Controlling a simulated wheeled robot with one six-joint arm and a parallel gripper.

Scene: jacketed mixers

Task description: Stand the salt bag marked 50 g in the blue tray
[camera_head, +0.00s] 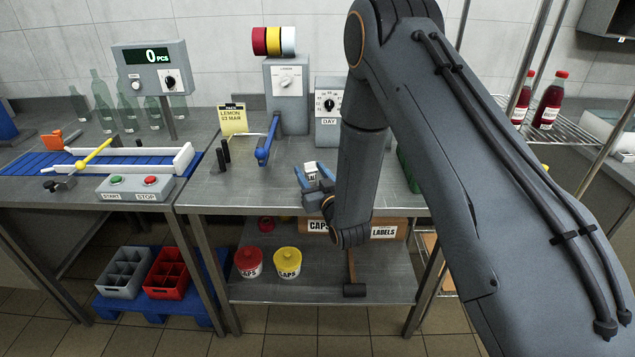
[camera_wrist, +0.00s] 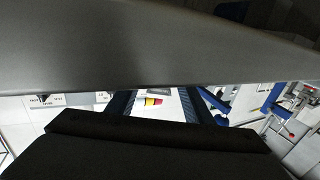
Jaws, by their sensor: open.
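My gripper (camera_head: 313,177) is open over the middle table in the head view, its blue fingers pointing away from the camera. A small white thing (camera_head: 311,169) with dark print shows at the fingers. It may be a salt bag, but I cannot read a 50 g mark or tell whether it is between the fingers or behind them. In the wrist view the dark gripper body and a large grey surface cover most of the picture; the fingers (camera_wrist: 163,102) stand apart. I cannot make out a blue tray in either view; my arm hides part of the table.
A blue-handled lever (camera_head: 263,152), a grey dial machine (camera_head: 287,90) and a DAY dial box (camera_head: 328,112) stand around the gripper. A yellow note (camera_head: 233,119) stands left. The table's front left (camera_head: 235,195) is clear. A rack with red bottles (camera_head: 550,100) stands right.

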